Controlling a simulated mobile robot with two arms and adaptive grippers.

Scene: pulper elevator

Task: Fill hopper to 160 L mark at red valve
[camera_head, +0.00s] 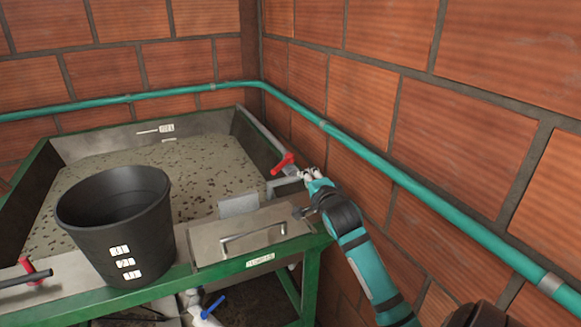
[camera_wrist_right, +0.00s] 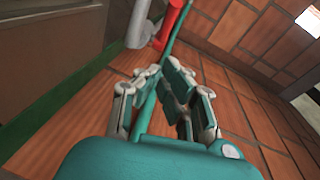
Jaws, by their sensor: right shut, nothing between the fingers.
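The hopper (camera_head: 42,160) is a wide metal tank with a green frame, holding murky grey-brown liquid (camera_head: 190,165) with dark specks. A small white label (camera_head: 166,128) with a line beside it marks its back wall; I cannot read it. The red valve (camera_head: 284,163) sits at the hopper's right side by the wall pipe. My right gripper (camera_head: 308,174) is just right of the valve handle, shut and empty. In the right wrist view its fingers (camera_wrist_right: 168,72) point toward the red handle (camera_wrist_right: 173,20), with the handle beyond the tips.
A black bucket (camera_head: 115,225) with numbered labels stands on the hopper's front edge. A metal lid (camera_head: 215,240) with a handle lies right of it. Another red handle (camera_head: 30,270) is at far left, a blue one (camera_head: 213,305) below. A teal pipe (camera_head: 400,178) runs along the brick walls.

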